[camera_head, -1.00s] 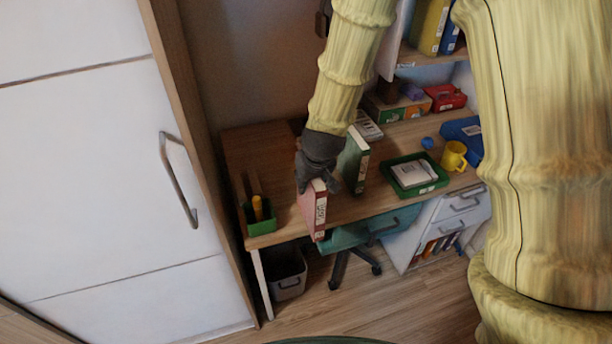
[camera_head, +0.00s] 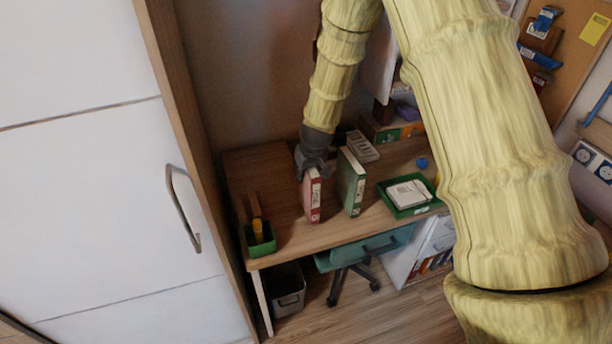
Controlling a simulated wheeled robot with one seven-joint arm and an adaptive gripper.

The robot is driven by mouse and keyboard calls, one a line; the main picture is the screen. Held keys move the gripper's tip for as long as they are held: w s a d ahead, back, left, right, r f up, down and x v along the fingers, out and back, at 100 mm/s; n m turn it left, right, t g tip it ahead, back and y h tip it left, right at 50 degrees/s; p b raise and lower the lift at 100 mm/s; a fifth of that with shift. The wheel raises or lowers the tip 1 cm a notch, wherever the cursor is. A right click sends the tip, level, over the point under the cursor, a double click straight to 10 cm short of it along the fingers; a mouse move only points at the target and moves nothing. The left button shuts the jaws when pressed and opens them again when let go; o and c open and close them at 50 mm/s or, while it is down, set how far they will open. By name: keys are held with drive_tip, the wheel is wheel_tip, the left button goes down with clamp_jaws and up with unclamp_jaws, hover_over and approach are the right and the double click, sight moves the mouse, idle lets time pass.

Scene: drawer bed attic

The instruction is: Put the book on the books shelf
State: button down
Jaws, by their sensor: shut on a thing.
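A red book (camera_head: 312,203) is upright over the desk, its spine with a white label facing me. My gripper (camera_head: 312,172) is shut on the top of the red book. I cannot tell whether the book's lower edge touches the desk. A green book (camera_head: 351,186) stands upright on the desk just right of the red one, with a gap between them. My arm hides most of the shelves above the desk, so the books shelf is not clearly visible.
The wooden desk (camera_head: 283,238) holds a green pen box (camera_head: 260,243) at left and a green tray (camera_head: 410,207) with papers at right. A white wardrobe (camera_head: 100,190) stands at left. A chair (camera_head: 350,258) and a bin (camera_head: 288,292) are below.

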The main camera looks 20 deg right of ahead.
drive_tip(key=shift+s+p+x, duration=0.15)
drive_tip(key=shift+p+x, duration=0.35)
drive_tip(key=shift+x, duration=0.35)
drive_tip(key=shift+s+p+x, duration=0.15)
drive_tip(key=shift+p+x, duration=0.3)
drive_tip(key=shift+x, duration=0.4)
drive_tip(key=shift+d+f, duration=0.15)
drive_tip(key=shift+f, duration=0.1)
drive_tip(key=c, duration=1.1)
unclamp_jaws()
drive_tip(key=shift+b+v, duration=1.5)
drive_tip(key=shift+v, duration=4.6)
